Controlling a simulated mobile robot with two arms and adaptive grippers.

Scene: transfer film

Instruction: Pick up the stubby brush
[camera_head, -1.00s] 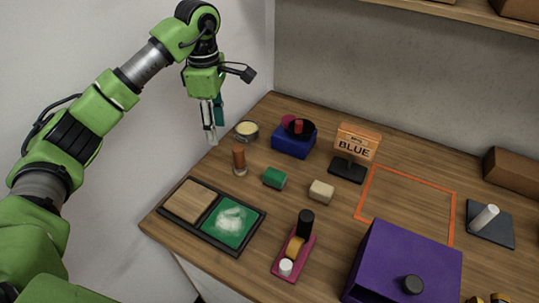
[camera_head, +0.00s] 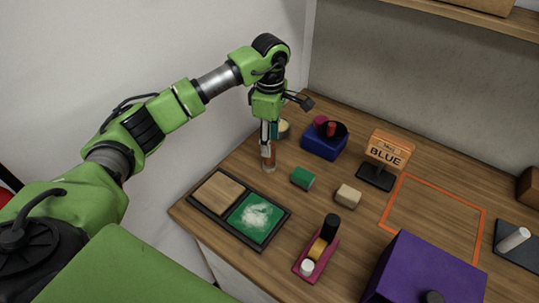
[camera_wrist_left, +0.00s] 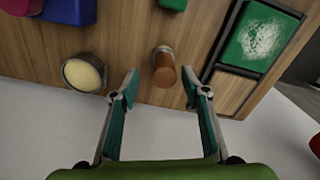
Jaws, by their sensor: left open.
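The stubby brush (camera_head: 269,163), a short brown cylinder with a pale lower end, stands upright on the wooden table near its left edge. My left gripper (camera_head: 267,142) hangs above it, pointing down, and partly covers its top. In the left wrist view the brush (camera_wrist_left: 164,72) lies just beyond the fingertips of the open left gripper (camera_wrist_left: 160,88), between their lines. The fingers hold nothing, and I cannot tell whether one touches the brush. My right gripper is not in view.
A round tin (camera_head: 284,130) stands close behind the brush, also in the wrist view (camera_wrist_left: 83,73). A green block (camera_head: 302,178) and a beige block (camera_head: 347,195) lie to its right. The black-framed tray (camera_head: 275,236) is in front. A blue box (camera_head: 323,146) stands behind.

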